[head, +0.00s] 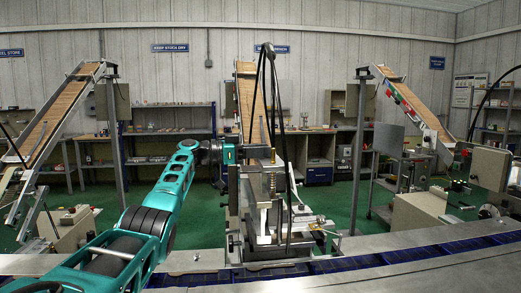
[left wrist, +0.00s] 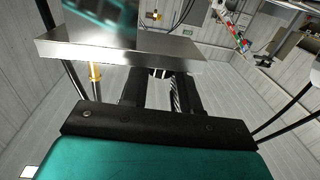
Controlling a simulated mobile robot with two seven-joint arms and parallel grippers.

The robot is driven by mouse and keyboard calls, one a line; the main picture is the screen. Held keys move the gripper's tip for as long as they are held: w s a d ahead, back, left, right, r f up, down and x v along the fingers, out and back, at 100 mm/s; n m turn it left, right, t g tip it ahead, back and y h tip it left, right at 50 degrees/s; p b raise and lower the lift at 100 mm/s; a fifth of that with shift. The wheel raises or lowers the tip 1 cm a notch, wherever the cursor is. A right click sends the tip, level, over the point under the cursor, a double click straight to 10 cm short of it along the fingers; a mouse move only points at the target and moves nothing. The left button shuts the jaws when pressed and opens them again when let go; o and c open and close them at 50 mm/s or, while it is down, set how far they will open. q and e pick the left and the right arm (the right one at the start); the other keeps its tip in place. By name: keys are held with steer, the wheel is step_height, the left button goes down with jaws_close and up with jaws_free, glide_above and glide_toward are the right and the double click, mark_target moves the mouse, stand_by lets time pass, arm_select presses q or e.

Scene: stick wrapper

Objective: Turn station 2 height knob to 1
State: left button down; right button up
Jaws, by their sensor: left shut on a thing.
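In the left wrist view, the two black fingers (left wrist: 160,82) reach under the edge of a metal plate (left wrist: 120,46). They are shut on a small part there, which appears to be the height knob; it is mostly hidden, and its setting cannot be read. The brass post (left wrist: 95,80) shows left of the fingers. My right gripper is not in view.
Black cables (head: 268,80) hang over the middle machine. A blue conveyor belt (head: 385,244) runs along the front. Sloping chutes stand at left (head: 62,112) and right (head: 410,100). Shelves (head: 170,140) line the back wall, with green floor before them.

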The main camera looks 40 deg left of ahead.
arm_select(q)
steer(key=shift+a, duration=0.1)
steer(key=c, duration=0.8)
jaws_free()
steer(key=shift+s, duration=0.1)
steer(key=b+v, duration=0.3)
steer(key=v, duration=0.9)
steer(key=shift+s+a, duration=0.15)
steer(key=shift+s, duration=0.15)
